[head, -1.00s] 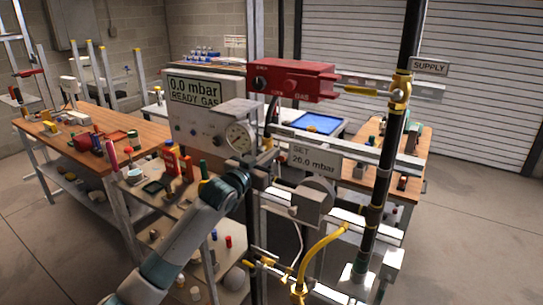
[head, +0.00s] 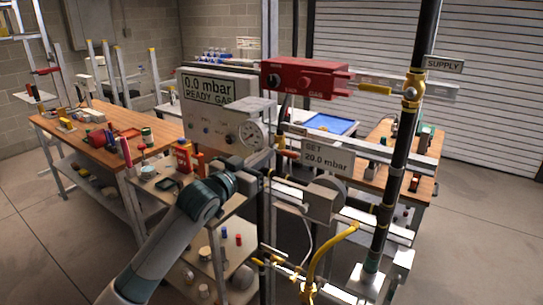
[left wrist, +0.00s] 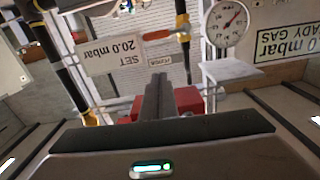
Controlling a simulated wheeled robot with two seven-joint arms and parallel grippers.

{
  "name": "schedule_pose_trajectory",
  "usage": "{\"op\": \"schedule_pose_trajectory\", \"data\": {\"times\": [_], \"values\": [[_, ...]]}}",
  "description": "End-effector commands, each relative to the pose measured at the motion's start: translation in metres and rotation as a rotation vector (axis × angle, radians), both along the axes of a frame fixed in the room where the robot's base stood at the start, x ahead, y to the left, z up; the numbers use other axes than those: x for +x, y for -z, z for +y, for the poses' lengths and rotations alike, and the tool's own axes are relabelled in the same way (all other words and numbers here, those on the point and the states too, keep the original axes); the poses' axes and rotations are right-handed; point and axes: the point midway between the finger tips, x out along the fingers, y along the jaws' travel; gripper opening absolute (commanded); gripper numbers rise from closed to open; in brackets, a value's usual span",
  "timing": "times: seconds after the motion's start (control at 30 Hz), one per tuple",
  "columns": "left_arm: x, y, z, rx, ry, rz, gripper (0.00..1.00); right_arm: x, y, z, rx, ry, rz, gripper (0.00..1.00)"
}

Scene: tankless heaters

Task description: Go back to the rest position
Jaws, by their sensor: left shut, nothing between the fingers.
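My left gripper (head: 262,172) is in front of the gas rig, below the round gauge (head: 252,135). Its arm comes up from the lower left in the head view. In the left wrist view the two dark fingers of the left gripper (left wrist: 158,85) are together with nothing between them. That view shows the gauge (left wrist: 227,22) and the SET 20.0 mbar sign (left wrist: 128,50) upside down. My right gripper is in neither view.
The rig carries a 0.0 mbar READY GAS display (head: 208,88), a red gas box (head: 305,78), a black supply pipe (head: 400,150) and a yellow hose (head: 325,255). A wooden bench (head: 95,130) stands at left. Open floor lies at far left and right.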

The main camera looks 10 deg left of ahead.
Motion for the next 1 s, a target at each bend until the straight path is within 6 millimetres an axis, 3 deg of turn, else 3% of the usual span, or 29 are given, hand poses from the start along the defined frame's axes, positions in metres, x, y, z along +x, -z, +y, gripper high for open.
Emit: {"op": "schedule_pose_trajectory", "data": {"times": [0.5, 0.67, 0.77, 0.87, 1.0], "values": [[-0.007, 0.000, 0.003, -0.001, -0.001, 0.001, 0.00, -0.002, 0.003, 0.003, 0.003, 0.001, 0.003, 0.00], [-0.002, 0.016, 0.006, -0.001, -0.011, 0.022, 0.00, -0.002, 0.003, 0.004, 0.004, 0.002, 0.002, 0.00], [0.004, 0.043, 0.011, -0.001, -0.028, 0.056, 0.00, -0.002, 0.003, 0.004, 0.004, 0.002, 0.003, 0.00], [0.012, 0.085, 0.020, 0.002, -0.055, 0.108, 0.00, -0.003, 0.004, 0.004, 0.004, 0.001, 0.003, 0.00], [0.018, 0.164, 0.034, 0.010, -0.099, 0.204, 0.00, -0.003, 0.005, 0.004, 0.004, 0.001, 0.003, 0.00]]}}
